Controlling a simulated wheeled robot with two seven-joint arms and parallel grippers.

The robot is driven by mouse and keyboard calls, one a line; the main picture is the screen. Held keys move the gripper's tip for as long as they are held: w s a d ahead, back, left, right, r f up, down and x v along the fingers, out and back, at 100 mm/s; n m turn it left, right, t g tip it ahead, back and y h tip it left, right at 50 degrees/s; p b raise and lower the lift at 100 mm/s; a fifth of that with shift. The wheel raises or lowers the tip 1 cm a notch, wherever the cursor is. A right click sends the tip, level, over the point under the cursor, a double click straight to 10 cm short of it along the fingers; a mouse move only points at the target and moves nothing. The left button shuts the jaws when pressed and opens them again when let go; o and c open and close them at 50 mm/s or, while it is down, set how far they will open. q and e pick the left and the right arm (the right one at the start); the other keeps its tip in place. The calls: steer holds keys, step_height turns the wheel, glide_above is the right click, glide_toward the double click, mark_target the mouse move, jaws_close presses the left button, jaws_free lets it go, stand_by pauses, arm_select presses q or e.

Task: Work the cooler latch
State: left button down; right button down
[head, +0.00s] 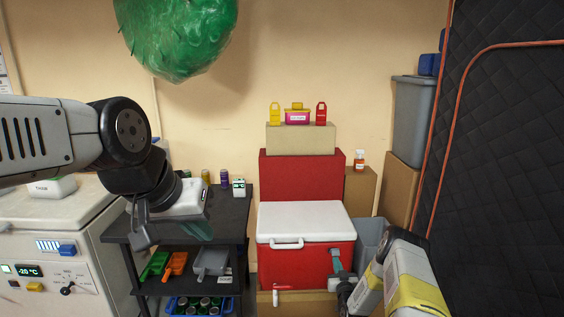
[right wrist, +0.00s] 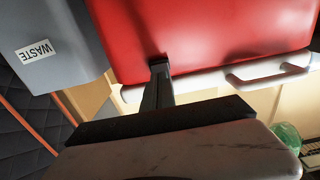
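The cooler has a red body (head: 290,264) and a white lid (head: 305,222), which is down. A white handle (head: 287,243) shows on its front. My right gripper (head: 335,260) is at the right part of the cooler's front, just below the lid edge. In the right wrist view its fingers (right wrist: 158,75) are together, with the tips against or very near the red body beside the lid rim. I see no latch clearly; the fingers may hide it. My left gripper (head: 168,236) hangs by the black cart with its fingers apart, empty.
A grey waste bin (right wrist: 45,45) stands right of the cooler. A black cart (head: 225,212) with scoops and cans is at the left, beside a white freezer (head: 90,245). A red box (head: 300,172) stands behind the cooler. A dark quilted wall (head: 510,150) closes the right side.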

steer(key=shift+r, duration=0.1)
steer(key=shift+w+r, duration=0.2)
steer(key=shift+r, duration=0.45)
